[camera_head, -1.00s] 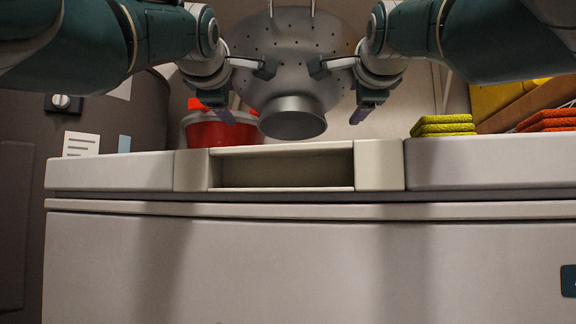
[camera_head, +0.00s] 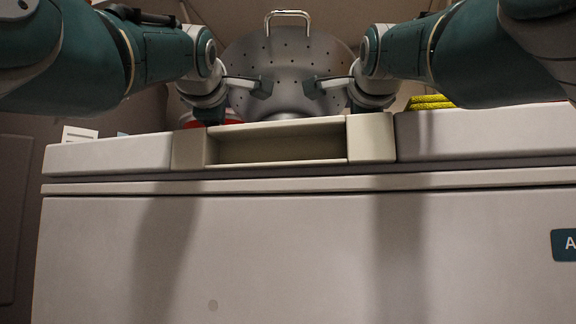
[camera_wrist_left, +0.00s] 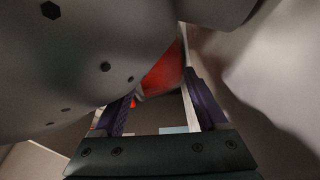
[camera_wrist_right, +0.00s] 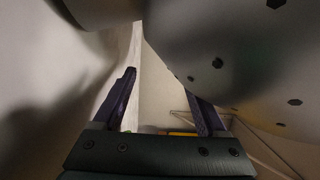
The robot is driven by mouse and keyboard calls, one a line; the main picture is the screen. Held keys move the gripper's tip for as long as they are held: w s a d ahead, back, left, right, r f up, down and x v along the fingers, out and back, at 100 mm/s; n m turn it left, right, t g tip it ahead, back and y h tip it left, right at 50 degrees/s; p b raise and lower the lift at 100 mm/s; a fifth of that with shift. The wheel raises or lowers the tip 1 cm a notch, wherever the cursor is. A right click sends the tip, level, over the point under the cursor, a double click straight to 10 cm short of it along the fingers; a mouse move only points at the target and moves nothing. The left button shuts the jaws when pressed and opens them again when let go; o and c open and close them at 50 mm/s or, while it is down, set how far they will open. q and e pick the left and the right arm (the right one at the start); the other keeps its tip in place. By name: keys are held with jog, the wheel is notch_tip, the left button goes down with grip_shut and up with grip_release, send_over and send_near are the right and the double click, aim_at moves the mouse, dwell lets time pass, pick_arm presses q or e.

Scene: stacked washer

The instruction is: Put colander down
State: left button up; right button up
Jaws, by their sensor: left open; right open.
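The colander (camera_head: 290,62) is a grey metal bowl with small holes and a wire handle at its top. It sits behind the front top edge of the white machine (camera_head: 270,240), which hides most of its base ring. I cannot tell what its base rests on. My left gripper (camera_head: 242,98) is open at its left side, and my right gripper (camera_head: 334,98) is open at its right side. The colander's wall fills the upper left of the left wrist view (camera_wrist_left: 75,60) and the upper right of the right wrist view (camera_wrist_right: 235,55). Both pairs of fingers stand apart.
A red container (camera_head: 228,119) is partly hidden behind my left gripper. Yellow cloths or sponges (camera_head: 430,102) lie on top, partly behind my right arm. The machine's front panel has an open recess (camera_head: 277,147). A white label (camera_head: 79,135) stands at the left.

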pick_arm(q)
jog(key=shift+a+r, duration=0.15)
jog(key=shift+a, duration=0.3)
pick_arm(e)
jog(key=shift+d+r, duration=0.15)
jog(key=shift+d, duration=0.25)
pick_arm(q)
jog(key=o, duration=0.4)
jog(key=shift+a, duration=0.3)
pick_arm(e)
jog(key=shift+d, duration=0.35)
jog(key=o, duration=0.4)
